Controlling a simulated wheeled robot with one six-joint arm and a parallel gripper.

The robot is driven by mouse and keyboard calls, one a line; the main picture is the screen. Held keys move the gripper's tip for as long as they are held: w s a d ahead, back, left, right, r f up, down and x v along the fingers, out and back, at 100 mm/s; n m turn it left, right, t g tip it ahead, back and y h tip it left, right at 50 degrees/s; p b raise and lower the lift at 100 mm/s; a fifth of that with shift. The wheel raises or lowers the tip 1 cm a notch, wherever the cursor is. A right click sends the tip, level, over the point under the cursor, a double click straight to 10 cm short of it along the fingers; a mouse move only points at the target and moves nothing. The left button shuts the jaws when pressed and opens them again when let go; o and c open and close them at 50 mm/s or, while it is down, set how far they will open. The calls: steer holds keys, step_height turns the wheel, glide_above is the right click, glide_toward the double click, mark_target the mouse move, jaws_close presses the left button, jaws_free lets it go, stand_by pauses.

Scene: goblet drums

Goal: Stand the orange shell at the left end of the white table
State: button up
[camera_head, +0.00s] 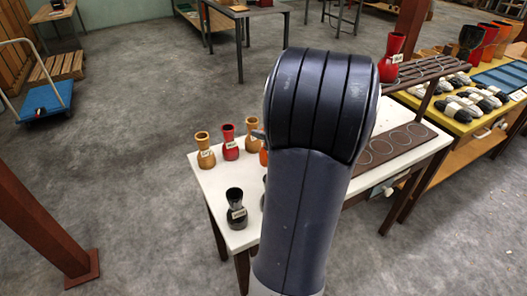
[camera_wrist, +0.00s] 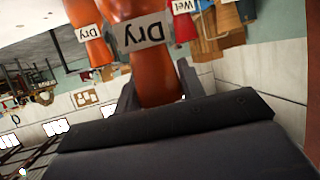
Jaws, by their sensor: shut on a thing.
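An orange shell with a "Dry" label (camera_wrist: 153,70) stands between the two fingers of my gripper (camera_wrist: 158,88) in the wrist view. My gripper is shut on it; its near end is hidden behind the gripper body. In the head view my arm hides the gripper, and only an orange sliver (camera_head: 263,157) shows at the arm's left edge. I cannot tell whether that is the held shell. The white table (camera_head: 217,179) shows its left end, with a tan shell (camera_head: 205,152), a red shell (camera_head: 230,143) and a black shell (camera_head: 236,212) on it.
Another tan shell (camera_head: 252,132) stands behind, beside my arm. In the wrist view, another orange shell (camera_wrist: 90,35) is close to the held one. A red shell (camera_head: 392,58) stands on a dark slatted rack (camera_head: 432,70) at right. Bare tabletop shows between the front and back shells.

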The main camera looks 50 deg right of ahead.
steer(key=shift+f, duration=2.4)
steer(key=shift+f+b, duration=0.2)
steer(key=shift+b, duration=0.35)
steer(key=o, duration=1.3)
steer(key=shift+r, duration=0.1)
steer(key=shift+r, duration=0.1)
steer(key=shift+r+p, duration=0.15)
steer(key=shift+p, duration=0.4)
steer(key=v, duration=1.2)
steer(key=shift+b, duration=0.4)
